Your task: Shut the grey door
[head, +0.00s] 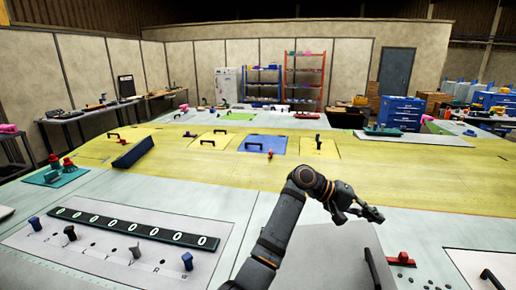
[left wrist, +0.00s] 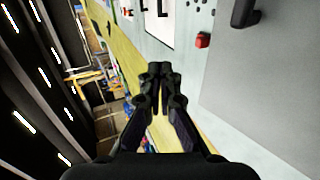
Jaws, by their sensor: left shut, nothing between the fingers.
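The grey door (head: 338,258) is a flat grey panel at the bottom of the head view, right of my left forearm. It bears a black bar handle (head: 371,270) near its right edge. My arm and the picture edge hide part of it, and its exact tilt is hard to tell. In the left wrist view the grey door (left wrist: 262,85) fills the right side, with its handle (left wrist: 243,12) at the top. My left gripper (head: 375,213) is shut and empty, beyond the door's far edge; its fingertips (left wrist: 160,68) appear left of the panel. My right gripper is out of view.
A red block (head: 402,259) sits on the pale surface right of the door. A white panel with a black handle (head: 492,279) lies further right. A blue panel (head: 134,151) stands tilted up at left.

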